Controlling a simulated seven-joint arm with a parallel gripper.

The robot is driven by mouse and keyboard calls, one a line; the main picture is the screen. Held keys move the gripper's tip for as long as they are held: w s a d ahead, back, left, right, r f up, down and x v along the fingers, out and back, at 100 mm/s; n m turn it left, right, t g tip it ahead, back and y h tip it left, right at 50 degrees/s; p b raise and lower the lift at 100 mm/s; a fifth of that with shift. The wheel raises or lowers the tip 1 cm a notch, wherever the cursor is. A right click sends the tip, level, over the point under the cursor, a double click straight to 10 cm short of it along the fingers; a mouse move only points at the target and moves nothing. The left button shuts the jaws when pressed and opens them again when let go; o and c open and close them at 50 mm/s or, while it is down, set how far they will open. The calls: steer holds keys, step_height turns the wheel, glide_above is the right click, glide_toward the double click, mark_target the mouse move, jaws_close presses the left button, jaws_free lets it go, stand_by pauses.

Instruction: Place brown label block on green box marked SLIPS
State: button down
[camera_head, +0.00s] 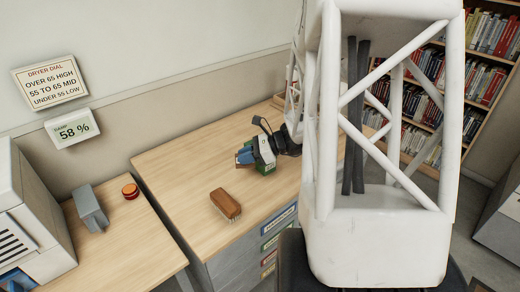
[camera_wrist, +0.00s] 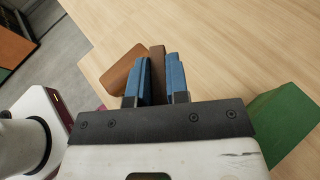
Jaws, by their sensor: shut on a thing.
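My gripper (camera_wrist: 157,88) shows in the wrist view with blue finger pads closed on the brown label block (camera_wrist: 157,59), a narrow dark brown piece between them. In the head view my gripper (camera_head: 244,156) is over the wooden desk, and the block cannot be made out there. A green box (camera_wrist: 289,122) stands on the desk to the right of my gripper in the wrist view, partly cut off by the gripper body. In the head view only a little green (camera_head: 266,169) shows beside my gripper. No SLIPS lettering can be read.
A wooden brush (camera_head: 226,204) lies on the desk (camera_head: 180,165) near its front edge; its back also shows beside the left finger in the wrist view (camera_wrist: 118,68). Labelled drawers (camera_head: 270,241) are below. A grey block (camera_head: 89,208) and an orange round item (camera_head: 130,191) stand on the left counter.

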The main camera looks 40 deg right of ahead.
steer(key=s+d+r+m+t+h, duration=0.1)
steer(key=s+d, duration=0.3)
steer(key=s, duration=0.1)
steer(key=shift+s+d+r+m, duration=0.2)
steer(key=shift+s+r+m, duration=0.1)
steer(key=shift+s+r, duration=0.1)
steer(key=shift+w, duration=0.2)
steer(key=w+d, duration=0.3)
steer(key=w, duration=0.1)
steer(key=w+d+f, duration=0.1)
steer(key=w+d, duration=0.2)
steer(key=w, duration=0.1)
steer(key=w+d, duration=0.2)
steer(key=w, duration=0.3)
steer(key=shift+w+d+f, duration=0.1)
steer(key=shift+d+f, duration=0.15)
steer(key=shift+d, duration=0.15)
steer(key=shift+f, duration=1.75)
steer(key=shift+f, duration=0.1)
steer(key=c, duration=1.1)
jaws_free()
